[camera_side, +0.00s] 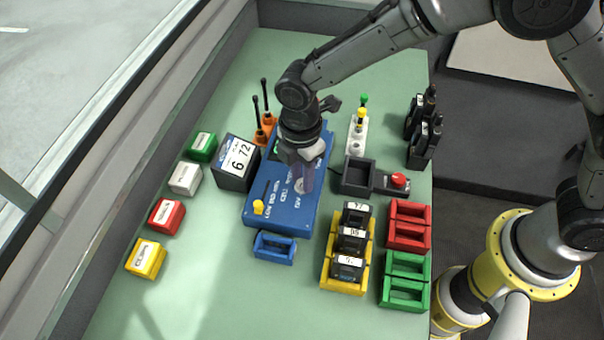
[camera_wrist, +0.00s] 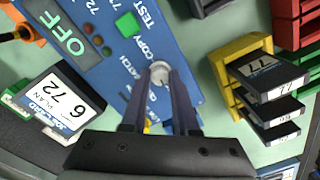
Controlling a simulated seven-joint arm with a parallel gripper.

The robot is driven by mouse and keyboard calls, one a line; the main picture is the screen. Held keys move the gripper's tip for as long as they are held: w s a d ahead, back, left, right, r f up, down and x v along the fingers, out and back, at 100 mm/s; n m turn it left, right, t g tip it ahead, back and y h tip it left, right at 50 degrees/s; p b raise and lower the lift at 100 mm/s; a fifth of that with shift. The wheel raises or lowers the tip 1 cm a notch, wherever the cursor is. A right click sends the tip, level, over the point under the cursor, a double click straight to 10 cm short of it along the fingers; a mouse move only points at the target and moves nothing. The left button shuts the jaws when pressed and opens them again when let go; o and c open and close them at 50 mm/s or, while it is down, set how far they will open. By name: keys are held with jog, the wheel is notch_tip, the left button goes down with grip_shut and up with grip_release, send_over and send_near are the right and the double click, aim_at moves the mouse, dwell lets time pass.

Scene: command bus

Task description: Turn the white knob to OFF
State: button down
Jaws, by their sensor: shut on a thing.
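The white knob (camera_wrist: 160,72) stands on the blue panel (camera_side: 265,200), with printed words such as COPY and TEST close by. My gripper (camera_wrist: 160,88) has one finger on each side of the knob and is shut on it. In the side view my gripper (camera_side: 303,185) points down onto the panel and hides the knob. Which word the knob points to cannot be told.
A yellow knob (camera_side: 258,207) and a green square button (camera_wrist: 128,23) are on the panel. A box reading 6 72 (camera_side: 235,163) stands left of it. A yellow rack (camera_side: 343,287) with black modules is at right. Coloured blocks line the left; the front left table is clear.

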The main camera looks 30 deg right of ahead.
aim_at(301, 180)
jog(key=shift+r+n, duration=0.1)
jog(key=shift+n, duration=0.7)
jog(key=c, duration=0.7)
grip_release()
notch_tip(301, 180, up, 14)
jog(key=shift+w+a+f, duration=0.1)
jog(key=shift+w+f, duration=0.05)
